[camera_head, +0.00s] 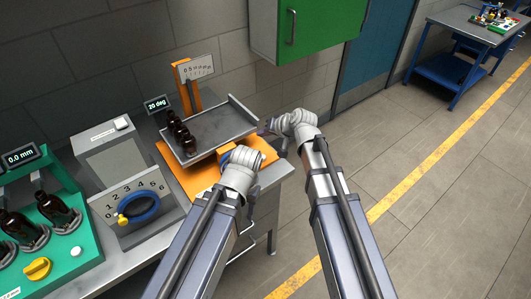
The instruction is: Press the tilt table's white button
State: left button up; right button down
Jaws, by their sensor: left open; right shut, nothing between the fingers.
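The tilt table has an orange base (186,179) and a grey tray (237,125) that slopes. Its small display (157,104) reads 20 deg. Several amber bottles (184,136) are in a row at the tray's left side. No white button shows on the visible part of the tilt table. My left gripper (228,157) is over the right part of the orange base, in front of the tray, and covers part of it. It is open; its fingertips are hard to make out. My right gripper (267,127) is shut and empty, just right of the tray's right edge.
A grey box with a white button (122,123) and a numbered dial with a blue ring (138,208) stands left. A green machine (58,265) with bottles, yellow knob and white button (76,252) is farther left. A green cabinet (318,25) hangs behind. Open floor lies right.

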aim_at(264, 158)
dwell(0.3)
notch_tip(264, 158, down, 9)
jog(key=b, duration=0.9)
jog(key=shift+r, duration=0.1)
dwell(1.6)
jog(key=shift+f+b, duration=0.35)
jog(key=shift+f, duration=0.05)
jog(key=shift+f+b, duration=0.45)
jog(key=shift+f, duration=0.05)
dwell(0.5)
jog(key=shift+r, duration=0.2)
jog(key=shift+r+p, duration=0.75)
jog(key=shift+p, duration=0.15)
